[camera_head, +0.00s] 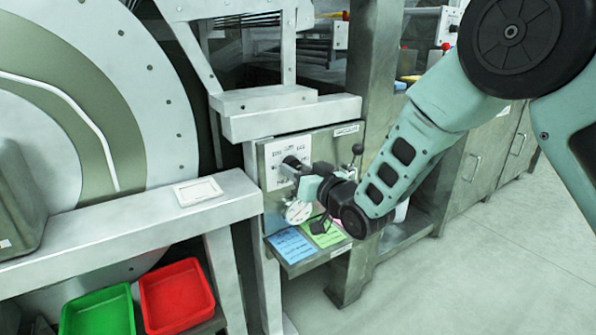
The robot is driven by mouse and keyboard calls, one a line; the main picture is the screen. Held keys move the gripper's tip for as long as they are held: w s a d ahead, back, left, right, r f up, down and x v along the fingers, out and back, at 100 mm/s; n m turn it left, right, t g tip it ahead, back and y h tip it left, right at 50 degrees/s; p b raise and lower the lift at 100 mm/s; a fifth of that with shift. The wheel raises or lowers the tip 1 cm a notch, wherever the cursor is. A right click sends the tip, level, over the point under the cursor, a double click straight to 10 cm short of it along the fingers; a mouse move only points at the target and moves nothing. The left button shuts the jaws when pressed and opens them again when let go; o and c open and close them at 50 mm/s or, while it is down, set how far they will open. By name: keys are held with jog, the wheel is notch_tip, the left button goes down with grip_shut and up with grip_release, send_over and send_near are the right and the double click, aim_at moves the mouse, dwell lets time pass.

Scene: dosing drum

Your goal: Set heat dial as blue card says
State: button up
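The blue card (292,246) lies on a small sloped shelf below the metal control panel; its writing is too small to read. A white dial plate (284,150) with scale marks is on the panel's upper left. A dark knob (291,163) shows in front of that plate, partly covered by my gripper (297,171). My gripper reaches in from the right, at or very close to the knob; I cannot tell if it touches. Its fingers are small and partly hidden, so their opening is unclear. A pale round disc (298,212) shows below my gripper.
A green card (325,234) lies right of the blue one. A black-knobbed lever (357,149) stands at the panel's right. A ledge (290,118) overhangs the panel. Green (98,312) and red (176,296) trays sit lower left. The floor at right is clear.

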jog(key=shift+c, duration=1.3)
jog(key=n+b, duration=0.2)
jog(key=n, duration=0.6)
jog(key=shift+h, duration=0.3)
jog(key=n+b, duration=0.1)
jog(key=n, duration=0.3)
jog(key=shift+r+b, duration=0.1)
jog(key=shift+b, duration=0.25)
jog(key=n+b, duration=0.1)
jog(key=n, duration=0.3)
jog(key=shift+r+n+h, duration=0.1)
jog(key=shift+n+h, duration=0.3)
jog(key=shift+d, duration=0.1)
